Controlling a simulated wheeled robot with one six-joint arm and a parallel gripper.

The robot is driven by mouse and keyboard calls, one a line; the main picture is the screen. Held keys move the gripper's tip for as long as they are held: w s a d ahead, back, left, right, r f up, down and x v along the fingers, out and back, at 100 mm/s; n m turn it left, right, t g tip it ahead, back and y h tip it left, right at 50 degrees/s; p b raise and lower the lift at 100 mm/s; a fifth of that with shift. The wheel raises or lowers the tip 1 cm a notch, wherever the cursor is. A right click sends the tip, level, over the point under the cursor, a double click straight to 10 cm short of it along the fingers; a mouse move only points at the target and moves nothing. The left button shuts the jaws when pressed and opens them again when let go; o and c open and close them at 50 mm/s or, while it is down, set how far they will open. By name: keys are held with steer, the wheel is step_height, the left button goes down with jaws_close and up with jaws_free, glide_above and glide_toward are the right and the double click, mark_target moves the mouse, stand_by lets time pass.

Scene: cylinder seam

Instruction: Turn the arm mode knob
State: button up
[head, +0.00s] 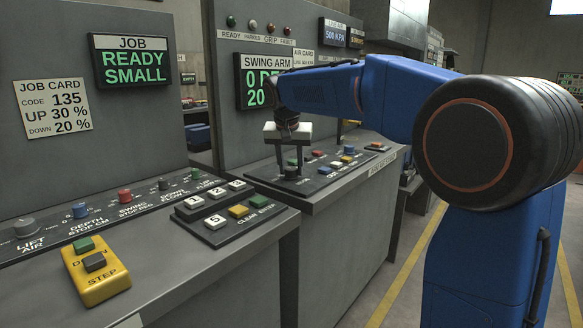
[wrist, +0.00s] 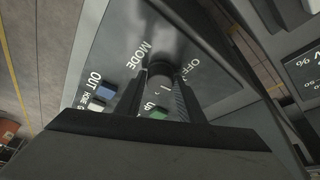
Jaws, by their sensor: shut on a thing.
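The dark arm mode knob (wrist: 160,72) is on the swing arm panel, between "MODE" and "OFF" lettering in the wrist view. My gripper (wrist: 158,92) is shut on it, one finger on either side. In the head view my gripper (head: 291,168) points down at the left end of the swing arm panel (head: 325,178), with the knob (head: 291,173) low between its fingertips. The fingers partly hide the knob, and I cannot tell which mark it points to. The swing arm display (head: 258,84) is partly covered by my arm.
A green button and a blue button (wrist: 104,91) sit close to the fingers. Several coloured buttons (head: 335,165) lie right of the gripper. At the near left stand the job display (head: 131,60), a lift air knob (head: 25,227) and a yellow step box (head: 97,280).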

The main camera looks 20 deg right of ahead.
steer(key=shift+m, duration=0.6)
steer(key=shift+h, duration=0.3)
steer(key=o, duration=1.1)
steer(key=shift+c, duration=0.2)
steer(key=v, duration=1.7)
steer(key=shift+w+r, duration=0.2)
steer(key=shift+r, duration=0.1)
